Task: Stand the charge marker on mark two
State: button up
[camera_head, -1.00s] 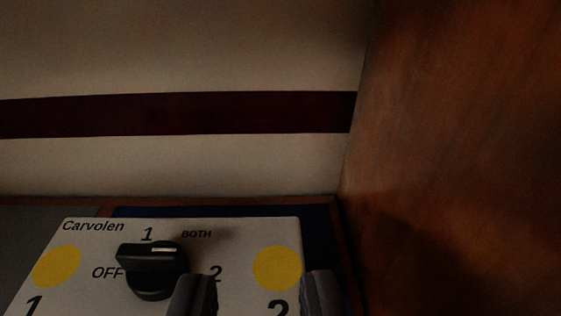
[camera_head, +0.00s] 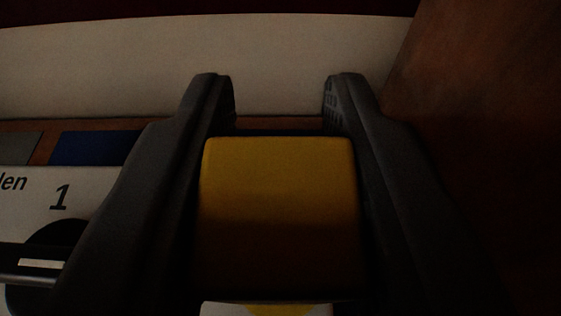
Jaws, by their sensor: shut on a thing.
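A yellow block-shaped marker (camera_head: 279,215) sits between the two dark fingers of my gripper (camera_head: 278,100), which is shut on it. The marker hides most of the right part of the white panel (camera_head: 25,215). A strip of a yellow round mark (camera_head: 262,309) shows just below the marker at the bottom edge; its number is hidden. I cannot tell whether the marker touches the panel. The black rotary switch (camera_head: 40,250) with a white pointer line is at the lower left, partly behind the left finger, below a printed "1".
A brown wooden wall (camera_head: 480,110) stands close on the right. A pale wall (camera_head: 130,65) is behind the panel. A blue patch (camera_head: 95,148) and a grey patch (camera_head: 18,147) lie behind the panel at the left.

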jog(key=shift+f, duration=0.3)
jog(key=o, duration=1)
jog(key=shift+r, duration=0.15)
jog(key=p+v, duration=0.1)
jog(key=v, duration=1.1)
jog(key=shift+p, duration=0.4)
